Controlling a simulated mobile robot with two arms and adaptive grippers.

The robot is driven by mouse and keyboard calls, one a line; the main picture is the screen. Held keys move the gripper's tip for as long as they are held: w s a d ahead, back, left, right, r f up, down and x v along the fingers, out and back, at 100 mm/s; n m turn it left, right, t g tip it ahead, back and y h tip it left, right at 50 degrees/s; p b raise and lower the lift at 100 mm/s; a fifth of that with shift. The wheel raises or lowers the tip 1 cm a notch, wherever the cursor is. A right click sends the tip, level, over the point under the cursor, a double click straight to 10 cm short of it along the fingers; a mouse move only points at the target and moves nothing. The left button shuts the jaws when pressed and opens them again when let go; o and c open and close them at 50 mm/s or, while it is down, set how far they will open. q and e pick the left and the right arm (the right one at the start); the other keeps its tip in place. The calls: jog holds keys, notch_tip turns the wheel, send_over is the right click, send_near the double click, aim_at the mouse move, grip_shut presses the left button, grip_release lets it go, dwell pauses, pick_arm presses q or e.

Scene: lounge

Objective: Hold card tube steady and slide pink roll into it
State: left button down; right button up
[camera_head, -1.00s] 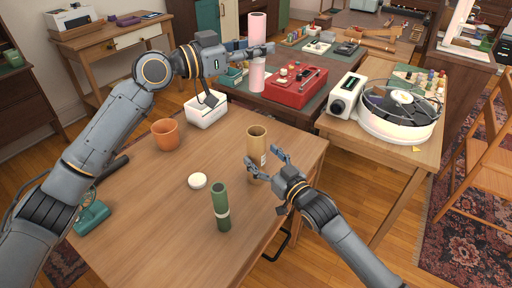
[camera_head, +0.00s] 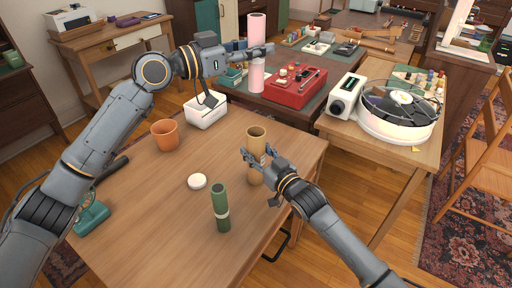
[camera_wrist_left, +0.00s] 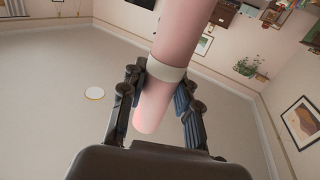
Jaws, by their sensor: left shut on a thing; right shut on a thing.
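The pink roll (camera_head: 257,28) is upright in my left gripper (camera_head: 258,52), held high above the back of the table. In the left wrist view the fingers (camera_wrist_left: 158,95) are shut around the pink roll (camera_wrist_left: 180,35) at its pale band. The card tube (camera_head: 256,133) is tan and stands upright near the table's right edge, with its open top facing up. My right gripper (camera_head: 256,160) is shut on the card tube, and its fingers hide part of the tube's middle. The roll's lower end is well above the tube and farther back.
A white round lid (camera_head: 197,181), an orange pot (camera_head: 165,135) and a white box (camera_head: 206,111) are on the table (camera_head: 150,215). A red case (camera_head: 296,88) and a turntable (camera_head: 398,110) stand beyond.

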aim_at(252, 83)
pick_arm(q)
jog(key=f+t, duration=0.1)
jog(key=f, duration=0.1)
jog(key=d+f+n+y, duration=0.1)
jog(key=f, duration=0.1)
jog(key=f+n+t+y, duration=0.1)
jog(key=f, duration=0.1)
jog(key=shift+s+d+t, duration=0.1)
jog(key=shift+d+t, duration=0.2)
jog(key=shift+d, duration=0.05)
jog(key=shift+a+f+n+t+y, duration=0.3)
jog(key=shift+f+n+t+y, duration=0.2)
jog(key=shift+n+t+y, duration=0.3)
jog(key=shift+a+f+n+t+y, duration=0.3)
jog(key=shift+a+n+t+y, duration=0.3)
jog(key=shift+n+y, duration=0.15)
notch_tip(252, 83, down, 12)
dwell(0.4)
jog(key=c, duration=0.9)
grip_release()
